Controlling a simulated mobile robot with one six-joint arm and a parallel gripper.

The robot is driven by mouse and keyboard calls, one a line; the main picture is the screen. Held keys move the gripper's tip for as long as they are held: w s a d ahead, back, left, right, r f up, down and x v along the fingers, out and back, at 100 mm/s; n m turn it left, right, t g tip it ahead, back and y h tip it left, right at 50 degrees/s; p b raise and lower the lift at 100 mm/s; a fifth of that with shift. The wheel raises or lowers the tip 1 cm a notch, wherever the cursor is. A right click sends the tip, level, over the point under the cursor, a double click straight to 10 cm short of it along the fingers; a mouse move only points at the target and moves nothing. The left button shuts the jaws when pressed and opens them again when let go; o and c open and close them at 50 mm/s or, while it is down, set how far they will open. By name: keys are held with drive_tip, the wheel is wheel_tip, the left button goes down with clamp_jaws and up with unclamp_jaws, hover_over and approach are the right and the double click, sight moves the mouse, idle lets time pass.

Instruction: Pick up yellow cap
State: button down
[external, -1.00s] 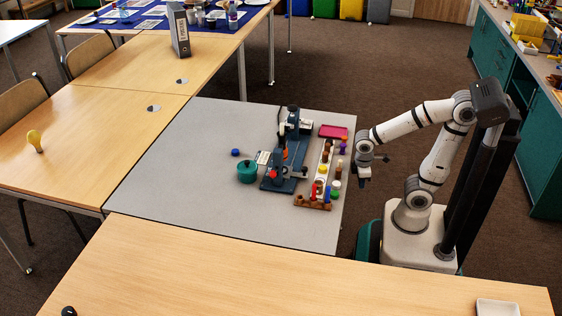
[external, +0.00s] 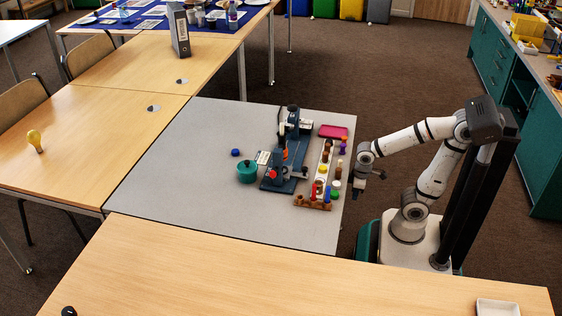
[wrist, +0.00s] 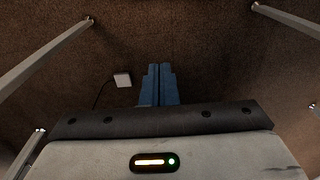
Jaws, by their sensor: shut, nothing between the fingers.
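A small yellow cap (external: 323,169) sits on the grey work surface (external: 200,160), on a pale strip among other coloured caps near its right edge. My gripper (external: 356,196) hangs just past that edge, right of the caps and apart from them. In the wrist view my gripper (wrist: 158,72) shows its blue fingers together with nothing between them, above the brown carpet. The yellow cap is not in the wrist view.
A blue device (external: 286,160) stands left of the caps, with a teal pot (external: 247,172) beyond it. A green cap (external: 334,194), a brown rack (external: 312,203) and a pink tray (external: 333,131) are close by. The left of the grey surface is clear.

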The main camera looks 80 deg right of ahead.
drive_tip(key=c, duration=2.2)
unclamp_jaws()
drive_tip(key=c, duration=1.4)
unclamp_jaws()
drive_tip(key=shift+o, duration=0.2)
